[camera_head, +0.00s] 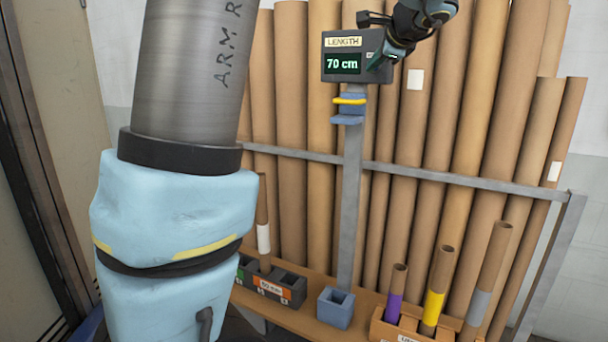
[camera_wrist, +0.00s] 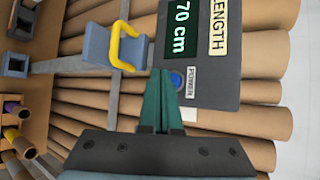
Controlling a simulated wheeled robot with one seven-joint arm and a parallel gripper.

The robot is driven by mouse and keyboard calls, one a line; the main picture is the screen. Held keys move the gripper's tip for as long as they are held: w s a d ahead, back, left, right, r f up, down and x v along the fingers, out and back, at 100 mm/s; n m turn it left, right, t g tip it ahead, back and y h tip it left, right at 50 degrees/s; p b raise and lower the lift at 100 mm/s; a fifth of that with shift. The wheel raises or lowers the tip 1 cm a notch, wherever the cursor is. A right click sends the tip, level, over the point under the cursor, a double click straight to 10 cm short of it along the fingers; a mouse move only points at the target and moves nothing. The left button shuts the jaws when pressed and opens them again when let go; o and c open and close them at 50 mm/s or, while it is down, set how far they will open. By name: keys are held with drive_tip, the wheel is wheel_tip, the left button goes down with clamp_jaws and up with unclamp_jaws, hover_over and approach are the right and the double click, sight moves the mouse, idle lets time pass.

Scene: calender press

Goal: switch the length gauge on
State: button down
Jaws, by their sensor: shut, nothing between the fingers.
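The length gauge (camera_head: 345,66) is a dark box on a grey post, with a yellow LENGTH label and a lit green display reading 70 cm. In the wrist view the gauge (camera_wrist: 228,88) appears turned sideways, with a blue round button (camera_wrist: 175,80) beside a small white label. My gripper (camera_head: 377,66) is at the gauge's right side in the head view. In the wrist view my gripper (camera_wrist: 163,72) has its green fingers together and empty, with the tips right beside the button. I cannot tell whether they touch it.
Tall brown tubes (camera_head: 290,80) stand behind a grey rail (camera_head: 400,170). A blue slider with a yellow handle (camera_head: 350,100) sits on the post below the gauge. A blue cup (camera_head: 336,308), a dark bin (camera_head: 285,283) and an orange bin (camera_head: 400,331) with short tubes stand below.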

drive_tip(key=shift+s+a+b, duration=0.3)
drive_tip(key=shift+s+a, duration=0.1)
drive_tip(key=shift+s, duration=0.3)
drive_tip(key=shift+s+a+b, duration=0.35)
drive_tip(key=shift+s, duration=0.4)
drive_tip(key=shift+s+a+b, duration=0.3)
drive_tip(key=shift+s+a, duration=0.1)
drive_tip(key=shift+s, duration=0.3)
drive_tip(key=s+a+f+n+g, duration=0.3)
drive_tip(key=a+f, duration=0.3)
drive_tip(key=f, duration=0.5)
drive_tip(key=s+a+f+n+g, duration=0.2)
drive_tip(key=a+f+n+g, duration=0.3)
drive_tip(key=f, duration=0.6)
drive_tip(key=s+a+f+n+g+h, duration=0.1)
drive_tip(key=s+a+f+n, duration=0.3)
drive_tip(key=s+f, duration=0.3)
drive_tip(key=s+a+f+n+g+h, duration=0.1)
drive_tip(key=s+a+f+n+g, duration=0.1)
drive_tip(key=s+a+f+n, duration=0.3)
wheel_tip(320, 180, down, 3)
drive_tip(key=shift+s+a+r+n+h, duration=0.1)
drive_tip(key=shift+s+a+n+h, duration=0.2)
drive_tip(key=shift+s+n, duration=0.5)
